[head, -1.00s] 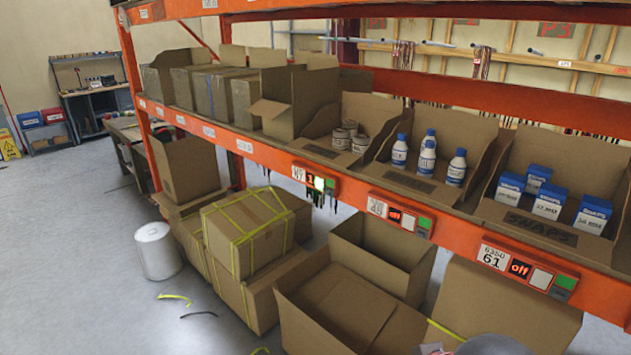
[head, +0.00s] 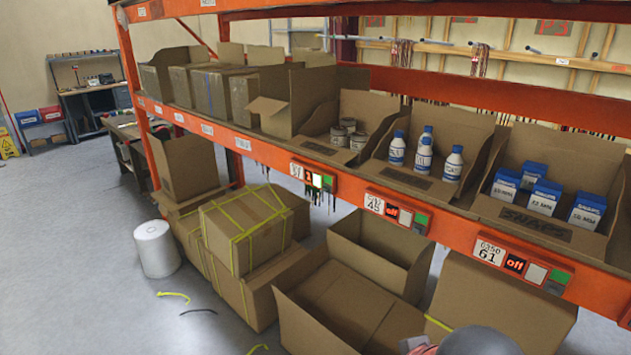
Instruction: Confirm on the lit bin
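Three label-and-button modules sit on the orange shelf beam. The left module (head: 313,180) has a bright white button and a red display too small to read surely; it is below the bin of cans (head: 322,150). The middle module (head: 397,212) and the right module (head: 523,265) both read "off". The bin of white bottles with blue caps (head: 408,183) is above the middle module. The bin of blue-and-white boxes (head: 535,228) is above the right one. My gripper is not in view; only a rounded grey part, seemingly of my arm, shows at the bottom right edge.
Open cardboard boxes (head: 372,262) stand below the beam. Strapped cartons (head: 250,235) are stacked left of them, beside a white cylinder (head: 156,248). Yellow strap pieces (head: 173,296) lie on the floor. The grey floor (head: 75,250) at the left is mostly clear.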

